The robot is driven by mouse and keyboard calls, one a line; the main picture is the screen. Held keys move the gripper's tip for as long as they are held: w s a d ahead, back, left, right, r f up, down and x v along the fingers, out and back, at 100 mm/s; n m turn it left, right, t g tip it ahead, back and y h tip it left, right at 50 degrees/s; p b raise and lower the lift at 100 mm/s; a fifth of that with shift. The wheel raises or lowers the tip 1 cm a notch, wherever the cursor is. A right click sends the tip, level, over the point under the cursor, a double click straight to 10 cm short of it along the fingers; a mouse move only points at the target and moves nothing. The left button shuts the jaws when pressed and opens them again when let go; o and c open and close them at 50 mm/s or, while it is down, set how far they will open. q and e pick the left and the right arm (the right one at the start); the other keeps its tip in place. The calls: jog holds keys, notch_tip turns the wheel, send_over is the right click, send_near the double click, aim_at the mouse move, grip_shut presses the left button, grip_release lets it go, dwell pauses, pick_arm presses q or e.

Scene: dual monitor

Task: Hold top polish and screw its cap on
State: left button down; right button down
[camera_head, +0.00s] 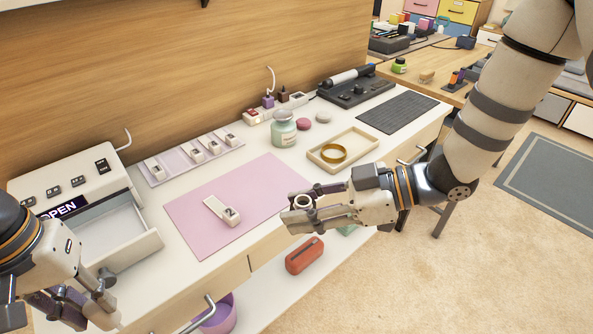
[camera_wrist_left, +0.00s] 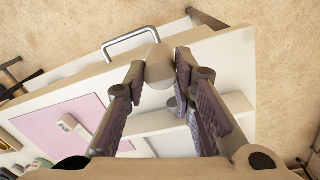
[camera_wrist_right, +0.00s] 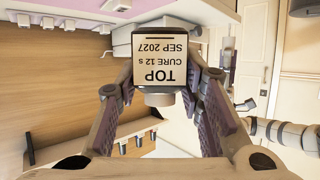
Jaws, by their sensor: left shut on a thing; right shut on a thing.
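My right gripper (camera_head: 306,206) is shut on the top polish bottle (camera_wrist_right: 160,55), over the front edge of the desk. Its label reads TOP, CURE 12 s, SEP 2027, upside down in the right wrist view. The bottle's pale neck (camera_wrist_right: 158,98) shows no cap; its round opening faces up in the head view (camera_head: 303,201). My left gripper (camera_head: 92,305) is low at the far left, by the open drawer, well apart from the bottle. In the left wrist view it is shut on a pale tapered cap (camera_wrist_left: 158,68) between its fingertips.
An open drawer unit (camera_head: 110,215) with an OPEN sign stands at left. A pink mat (camera_head: 255,185) bears a white stick. A tray (camera_head: 352,140) with a gold ring, a green jar (camera_head: 283,132) and a dark mat (camera_head: 397,112) lie behind.

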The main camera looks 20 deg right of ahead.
jog(key=w+a+f+n+g+y, duration=0.1)
jog(key=a+n+g, duration=0.5)
jog(key=a, duration=0.4)
jog(key=shift+w+f+g, duration=0.2)
jog(key=shift+g, duration=0.5)
pick_arm(q)
jog(key=shift+w, duration=0.1)
jog(key=w+d+r+n, duration=0.1)
jog(key=w+d+r, duration=0.1)
jog(key=d+r, duration=0.5)
jog(key=w+d+r+n, duration=0.2)
jog(key=d+r, duration=0.5)
jog(key=d, duration=0.8)
jog(key=shift+w+d+r+y, duration=0.2)
jog(key=shift+w+r+y, duration=0.1)
jog(key=shift+w+r, duration=0.15)
jog(key=shift+f, duration=0.15)
jog(key=shift+w+f, duration=0.1)
jog(key=shift+f, duration=1.85)
